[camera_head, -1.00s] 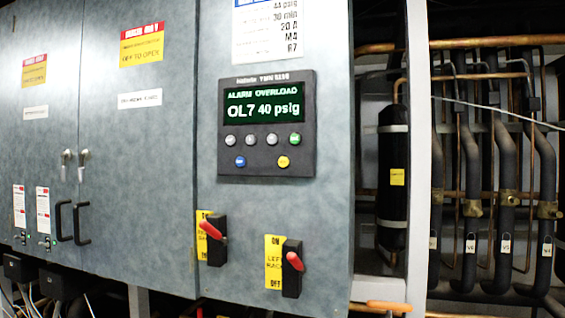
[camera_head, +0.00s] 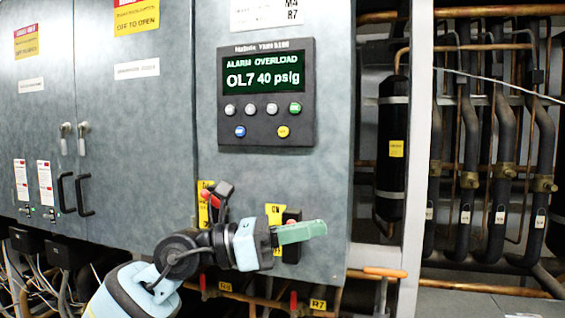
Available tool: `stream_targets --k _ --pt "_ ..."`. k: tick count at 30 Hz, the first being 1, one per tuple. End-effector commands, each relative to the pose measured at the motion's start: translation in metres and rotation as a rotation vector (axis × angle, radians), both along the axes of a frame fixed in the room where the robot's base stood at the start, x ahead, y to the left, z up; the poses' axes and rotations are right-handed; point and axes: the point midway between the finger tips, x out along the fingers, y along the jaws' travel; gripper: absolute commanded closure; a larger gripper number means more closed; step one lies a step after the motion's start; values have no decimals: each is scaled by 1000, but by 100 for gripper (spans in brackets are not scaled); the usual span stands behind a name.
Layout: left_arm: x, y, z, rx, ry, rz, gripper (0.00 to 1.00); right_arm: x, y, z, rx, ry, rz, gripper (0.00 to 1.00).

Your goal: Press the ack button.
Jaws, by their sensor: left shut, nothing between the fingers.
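The dark control panel (camera_head: 267,143) is on the grey cabinet. Its green screen (camera_head: 263,77) reads "ALARM OVERLOAD" and "OL7 40 psig". Below the screen are several round buttons: pale ones, a green button (camera_head: 295,108), a blue button (camera_head: 240,131) and a yellow button (camera_head: 283,131). Their labels are too small to read, so I cannot tell which is ack. My left gripper (camera_head: 314,230) has green fingers, is shut and empty, and points right, below the panel. It overlaps the right lever switch in the picture; I cannot tell if they touch. My right gripper is out of view.
The left one (camera_head: 208,198) and the right one (camera_head: 292,215) are partly hidden by my arm. Cabinet handles (camera_head: 82,194) are at left. Pipes (camera_head: 507,150) and a black cylinder (camera_head: 391,150) are at right.

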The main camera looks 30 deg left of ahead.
Motion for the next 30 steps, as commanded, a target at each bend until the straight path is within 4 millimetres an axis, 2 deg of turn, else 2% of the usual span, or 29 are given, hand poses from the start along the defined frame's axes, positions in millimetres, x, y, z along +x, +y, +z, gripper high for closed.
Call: stream_targets --k 1,6,9,12,17,30 --pt "-6 8 27 106 -100 61 100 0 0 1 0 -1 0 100" --pt "-20 41 91 378 -331 283 100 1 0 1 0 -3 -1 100" --pt "-29 59 118 476 -416 396 100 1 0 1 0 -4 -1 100" --pt "-36 70 135 530 -463 468 100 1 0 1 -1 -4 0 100" --pt "-40 77 144 558 -487 510 100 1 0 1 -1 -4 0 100" --pt "-34 79 144 554 -484 508 100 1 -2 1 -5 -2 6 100"
